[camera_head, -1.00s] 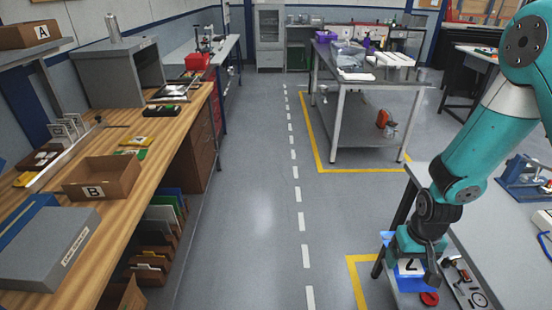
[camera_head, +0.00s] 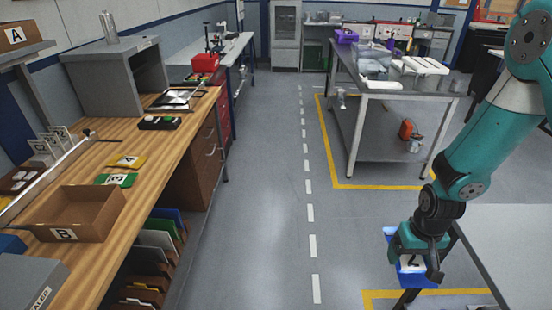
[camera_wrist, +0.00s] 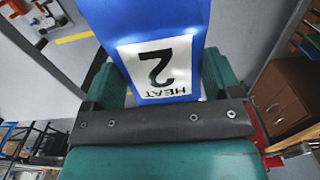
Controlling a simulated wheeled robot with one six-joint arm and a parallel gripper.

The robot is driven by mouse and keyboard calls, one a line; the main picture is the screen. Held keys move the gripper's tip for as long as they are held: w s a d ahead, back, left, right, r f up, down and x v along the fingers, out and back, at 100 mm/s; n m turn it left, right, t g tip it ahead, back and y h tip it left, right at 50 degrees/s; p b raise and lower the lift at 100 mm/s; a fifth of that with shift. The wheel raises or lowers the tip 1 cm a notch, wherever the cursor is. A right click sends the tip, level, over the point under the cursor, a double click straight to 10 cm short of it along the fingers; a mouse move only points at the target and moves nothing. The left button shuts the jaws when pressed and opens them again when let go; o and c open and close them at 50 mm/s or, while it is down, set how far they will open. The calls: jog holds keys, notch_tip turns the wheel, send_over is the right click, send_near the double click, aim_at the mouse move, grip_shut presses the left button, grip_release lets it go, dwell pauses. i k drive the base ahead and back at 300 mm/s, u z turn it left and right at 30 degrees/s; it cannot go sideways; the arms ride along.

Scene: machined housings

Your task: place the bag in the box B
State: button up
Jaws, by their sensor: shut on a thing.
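My gripper (camera_head: 422,250) is at the right of the head view, shut on a blue bag (camera_head: 411,274) with a white label reading 2. The bag fills the top middle of the wrist view (camera_wrist: 194,20), where its label reads "HEAT 2" upside down. The bag hangs in the air by the corner of a grey table, well to the right of the wooden bench. Box B (camera_head: 88,207) is an open brown box with a "B" label on its front, standing on the bench at the left. Its visible inside looks empty.
The wooden bench (camera_head: 158,142) also bears yellow card 4 (camera_head: 127,162), green card 3 (camera_head: 116,180) and a grey box (camera_head: 30,285) near box B. Box A (camera_head: 22,38) sits on a shelf above. A clear floor aisle (camera_head: 262,220) lies between bench and grey table (camera_head: 515,235).

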aim_at(85, 220)
jog(key=u, duration=0.55)
jog(key=i, duration=1.55)
jog(key=u, duration=1.45)
jog(key=i, duration=0.65)
jog(key=u, duration=0.4)
